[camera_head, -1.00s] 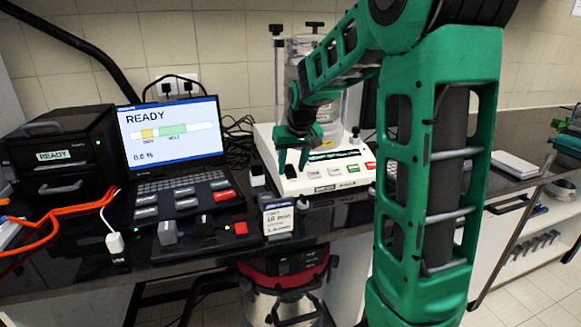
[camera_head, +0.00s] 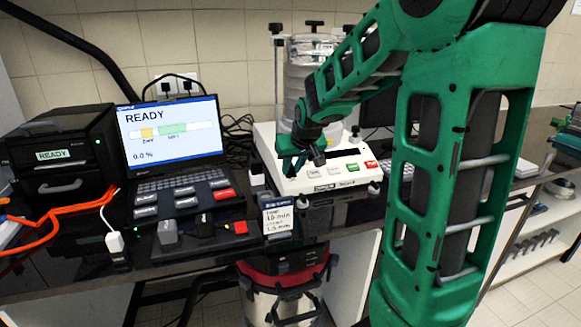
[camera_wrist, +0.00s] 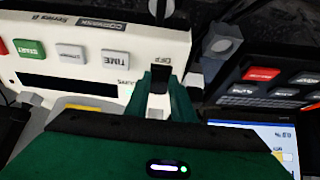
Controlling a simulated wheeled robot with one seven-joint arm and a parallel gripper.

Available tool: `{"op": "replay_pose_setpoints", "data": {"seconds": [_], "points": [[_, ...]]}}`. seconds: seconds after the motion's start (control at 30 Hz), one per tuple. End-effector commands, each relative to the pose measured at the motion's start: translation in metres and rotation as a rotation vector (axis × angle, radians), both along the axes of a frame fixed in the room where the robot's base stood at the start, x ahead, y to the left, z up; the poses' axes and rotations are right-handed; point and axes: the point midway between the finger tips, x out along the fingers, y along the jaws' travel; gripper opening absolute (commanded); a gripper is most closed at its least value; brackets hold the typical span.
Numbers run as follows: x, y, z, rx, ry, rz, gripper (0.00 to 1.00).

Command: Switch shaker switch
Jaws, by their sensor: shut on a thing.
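My gripper (camera_head: 288,168) is at the left front corner of the base, pointing down. In the wrist view my green fingers (camera_wrist: 164,98) are on both sides of the switch, closed on it. The fingers hide part of the switch, and I cannot tell its position.
Grey, green and red buttons (camera_head: 353,168) line the panel right of my gripper. Left stand a laptop (camera_head: 172,138) showing READY and a black box (camera_head: 55,160). A small card stand (camera_head: 279,219) is at the front edge of the dark bench. My arm covers the right side.

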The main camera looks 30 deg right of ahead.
Motion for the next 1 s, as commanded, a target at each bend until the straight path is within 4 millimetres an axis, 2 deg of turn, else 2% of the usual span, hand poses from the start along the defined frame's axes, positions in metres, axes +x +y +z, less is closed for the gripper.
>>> {"op": "replay_pose_setpoints", "data": {"seconds": [0.5,0.53,0.6,1.0], "points": [[-0.0023,0.0014,-0.0015,-0.017,-0.061,0.001,0.0],[-0.0023,0.0015,-0.0015,-0.017,-0.06,0.001,0.24],[-0.0023,0.0014,-0.0015,-0.017,-0.06,0.001,0.41],[-0.0048,0.0017,0.0023,-0.018,-0.06,0.001,0.41]]}}
